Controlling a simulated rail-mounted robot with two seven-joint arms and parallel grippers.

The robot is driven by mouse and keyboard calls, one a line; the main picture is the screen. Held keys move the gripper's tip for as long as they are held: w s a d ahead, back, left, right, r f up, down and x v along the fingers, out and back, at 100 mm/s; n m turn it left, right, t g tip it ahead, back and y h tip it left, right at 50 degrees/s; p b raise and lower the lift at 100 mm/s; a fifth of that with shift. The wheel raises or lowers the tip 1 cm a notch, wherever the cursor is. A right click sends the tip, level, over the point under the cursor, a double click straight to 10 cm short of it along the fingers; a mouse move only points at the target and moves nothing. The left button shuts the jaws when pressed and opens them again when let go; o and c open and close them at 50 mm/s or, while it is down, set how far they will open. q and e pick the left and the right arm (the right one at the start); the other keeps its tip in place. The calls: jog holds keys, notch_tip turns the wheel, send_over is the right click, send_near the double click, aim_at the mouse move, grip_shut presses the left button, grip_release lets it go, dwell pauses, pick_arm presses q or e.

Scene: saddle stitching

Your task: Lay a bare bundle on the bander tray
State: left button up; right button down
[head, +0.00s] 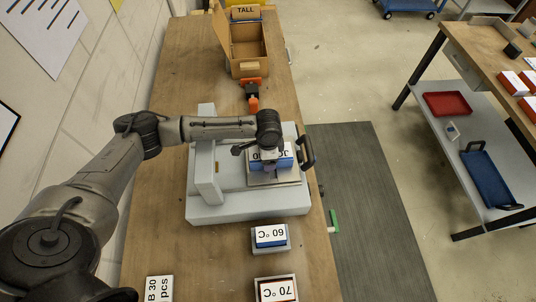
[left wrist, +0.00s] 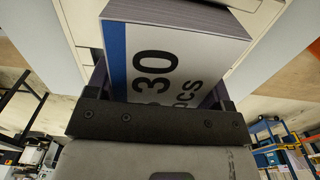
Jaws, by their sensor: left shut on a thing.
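My left gripper (head: 268,155) is over the right part of the pale grey bander (head: 240,207). It is shut on a bundle (head: 285,162), a white block with a blue stripe and printed text. In the left wrist view the bundle (left wrist: 185,65) sits between the fingers (left wrist: 160,88), with "30" and "pcs" readable and stacked page edges along its top. No band shows on its visible faces. The bander tray (head: 262,182) is a light plate directly beneath the bundle; I cannot tell whether they touch. My right gripper is not in view.
A black handle (head: 307,152) stands at the bander's right edge. Behind are an orange tool (head: 253,102) and an open cardboard box (head: 249,68) marked TALL.

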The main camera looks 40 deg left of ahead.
pick_arm(q)
jog(key=o, duration=1.2)
jog(key=shift+f, duration=0.15)
notch_tip(320, 180, up, 12)
jog(key=shift+r, duration=0.15)
notch_tip(320, 180, up, 10)
jog(key=p, duration=1.1)
jog(key=shift+f, duration=0.2)
